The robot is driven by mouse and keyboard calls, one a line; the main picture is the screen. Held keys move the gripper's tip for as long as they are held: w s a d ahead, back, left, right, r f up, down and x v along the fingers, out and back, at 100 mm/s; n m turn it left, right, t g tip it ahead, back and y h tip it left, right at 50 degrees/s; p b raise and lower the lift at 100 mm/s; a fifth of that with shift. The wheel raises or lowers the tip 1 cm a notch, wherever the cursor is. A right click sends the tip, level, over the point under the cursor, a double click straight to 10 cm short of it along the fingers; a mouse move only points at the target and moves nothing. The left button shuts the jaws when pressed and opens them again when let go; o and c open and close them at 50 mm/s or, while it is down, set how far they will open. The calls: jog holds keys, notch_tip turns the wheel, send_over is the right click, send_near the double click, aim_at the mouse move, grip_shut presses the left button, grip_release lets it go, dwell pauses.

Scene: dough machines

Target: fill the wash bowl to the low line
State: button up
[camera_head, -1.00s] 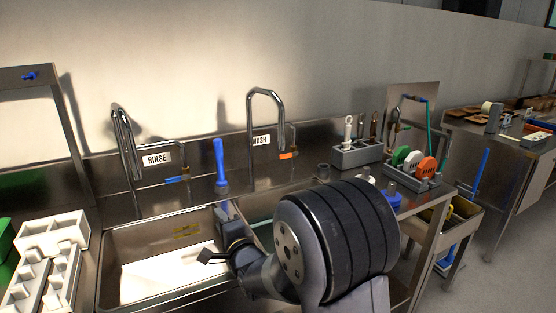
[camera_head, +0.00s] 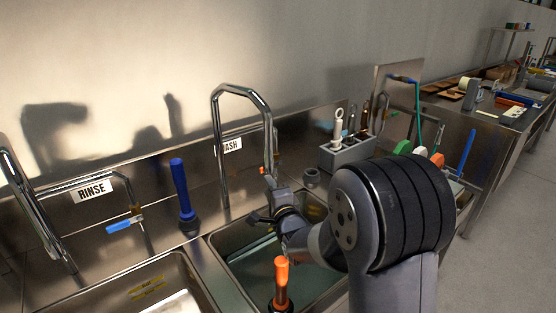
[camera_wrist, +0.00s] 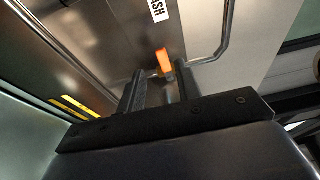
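The wash bowl (camera_head: 240,268) is a steel sink bowl, partly hidden by my arm. Its floor looks greenish; I cannot tell the water level. In the wrist view a yellow-marked strip (camera_wrist: 75,107) shows on a bowl wall. The wash tap (camera_head: 216,130) is a tall bent chrome pipe beside the WASH label (camera_head: 231,145). Its orange lever (camera_wrist: 163,60) shows in the wrist view just beyond the gap between my fingers. My gripper (camera_head: 268,182) is at the back of the bowl, close to the lever. Its fingers (camera_wrist: 160,92) are apart with nothing held.
A blue-topped upright piece (camera_head: 180,190) stands on the rear ledge, and an orange-topped one (camera_head: 281,275) stands near the front of the wash bowl. The rinse tap (camera_head: 32,210) with blue lever (camera_head: 125,222) is left. A grey utensil holder (camera_head: 350,152) stands right.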

aim_at(260, 170)
jog(key=shift+p+x, duration=1.65)
jog(key=shift+x, duration=1.75)
jog(key=shift+w+a, duration=0.1)
jog(key=shift+w, duration=0.15)
jog(key=shift+w+b, duration=0.2)
jog(key=shift+b, duration=0.35)
grip_shut()
notch_tip(260, 170, up, 6)
jog(key=w+d+m+g+p, duration=0.1)
jog(key=m+p, duration=0.7)
jog(key=p, duration=0.8)
jog(key=shift+w+d+r+m+g+y, duration=0.2)
jog(key=shift+w+d+m+g+y, duration=0.2)
jog(key=shift+d+g, duration=0.5)
